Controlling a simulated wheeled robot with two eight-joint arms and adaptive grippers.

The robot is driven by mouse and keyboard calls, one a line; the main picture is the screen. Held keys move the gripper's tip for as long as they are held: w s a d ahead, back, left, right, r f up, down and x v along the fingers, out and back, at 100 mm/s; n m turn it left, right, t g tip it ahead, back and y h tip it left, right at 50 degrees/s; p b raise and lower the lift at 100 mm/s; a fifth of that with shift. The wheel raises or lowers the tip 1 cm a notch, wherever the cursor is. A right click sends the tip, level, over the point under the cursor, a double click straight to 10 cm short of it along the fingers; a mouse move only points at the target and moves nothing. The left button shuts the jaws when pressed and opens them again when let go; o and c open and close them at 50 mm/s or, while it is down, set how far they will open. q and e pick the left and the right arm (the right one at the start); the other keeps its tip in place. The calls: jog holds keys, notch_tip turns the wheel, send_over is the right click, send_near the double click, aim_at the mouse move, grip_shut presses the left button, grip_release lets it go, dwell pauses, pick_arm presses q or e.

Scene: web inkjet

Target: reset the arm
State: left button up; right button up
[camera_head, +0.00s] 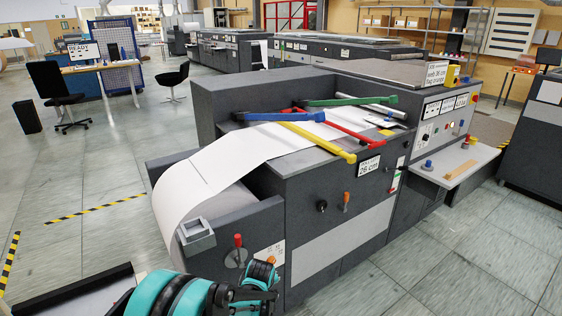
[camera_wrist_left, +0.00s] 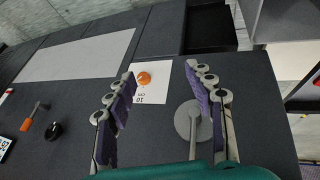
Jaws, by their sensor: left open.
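My left gripper (camera_head: 262,278) shows at the bottom of the head view, in teal and black, close to the front panel of the dark grey printing machine (camera_head: 335,215). In the left wrist view the two purple-padded fingers of my left gripper (camera_wrist_left: 165,85) are spread apart. A grey round disc with a grey lever shaft (camera_wrist_left: 186,124) lies between them, nearer the right finger. In the head view this lever (camera_head: 238,250) has a red knob. Nothing is seen clamped in the fingers. My right gripper is in neither view.
An orange knob (camera_wrist_left: 144,78) sits on a white label beside the lever. White paper web (camera_head: 215,165) runs over the machine under blue, yellow, red and green bars. A grey square cup (camera_head: 196,232) juts out at its left end. Open floor (camera_head: 90,230) lies to the left.

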pick_arm(q)
jog(key=s+a+r+m, duration=0.1)
jog(key=s+a+r, duration=0.3)
jog(key=s+r, duration=0.3)
jog(key=s+a+r+m, duration=0.25)
jog(key=s+r, duration=0.25)
jog(key=r, duration=0.3)
jog(key=s+a+r+m, duration=0.1)
jog(key=s+a, duration=0.2)
jog(key=s, duration=0.5)
jog(key=s+a+r+m+t, duration=0.1)
jog(key=s+a+r, duration=0.1)
jog(key=s, duration=0.7)
jog(key=shift+a+m, duration=0.35)
jog(key=shift+a, duration=0.2)
